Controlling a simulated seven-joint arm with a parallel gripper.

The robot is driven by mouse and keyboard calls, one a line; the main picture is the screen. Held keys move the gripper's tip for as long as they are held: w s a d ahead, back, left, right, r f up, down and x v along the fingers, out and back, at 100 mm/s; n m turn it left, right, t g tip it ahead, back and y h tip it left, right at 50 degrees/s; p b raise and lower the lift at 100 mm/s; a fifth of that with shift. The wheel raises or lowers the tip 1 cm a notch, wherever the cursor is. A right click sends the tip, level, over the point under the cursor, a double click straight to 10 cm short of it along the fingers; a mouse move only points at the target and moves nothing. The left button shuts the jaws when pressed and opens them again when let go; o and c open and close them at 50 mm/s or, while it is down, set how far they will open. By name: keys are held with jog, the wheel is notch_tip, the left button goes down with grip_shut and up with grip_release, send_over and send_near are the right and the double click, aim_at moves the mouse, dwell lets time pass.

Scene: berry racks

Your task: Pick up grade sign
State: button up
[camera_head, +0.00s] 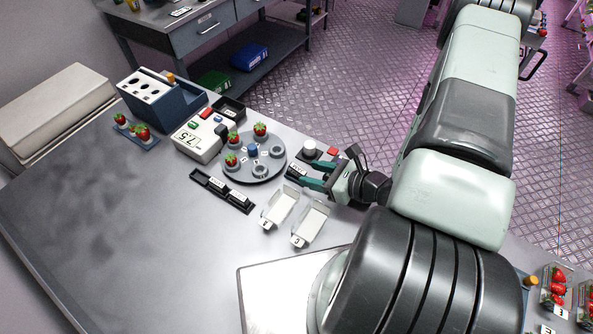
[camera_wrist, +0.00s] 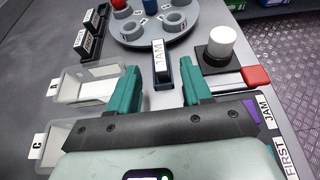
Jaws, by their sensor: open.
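My gripper (camera_wrist: 160,72) is open, with one teal finger on each side of the holder and a gap on both sides. In the head view my gripper (camera_head: 301,177) is low over the table, right of the round turntable, and partly hides the sign. More white-faced signs sit in a black rack (camera_wrist: 98,70) at the upper left of the wrist view; the rack also shows in the head view (camera_head: 215,186).
A grey turntable (camera_head: 262,172) holds strawberries and numbered rings. Two white trays (camera_head: 280,207) (camera_head: 311,223) lie below my gripper. A white knob (camera_wrist: 222,42) on a black base and a red-ended piece (camera_wrist: 257,75) are close at right. The table's left side is clear.

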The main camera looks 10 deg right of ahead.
aim_at(300, 169)
jog(key=x, duration=0.3)
jog(key=shift+w+a, duration=0.1)
jog(key=shift+w, duration=0.05)
jog(key=shift+c, duration=0.2)
grip_shut()
jog(key=shift+r, duration=0.1)
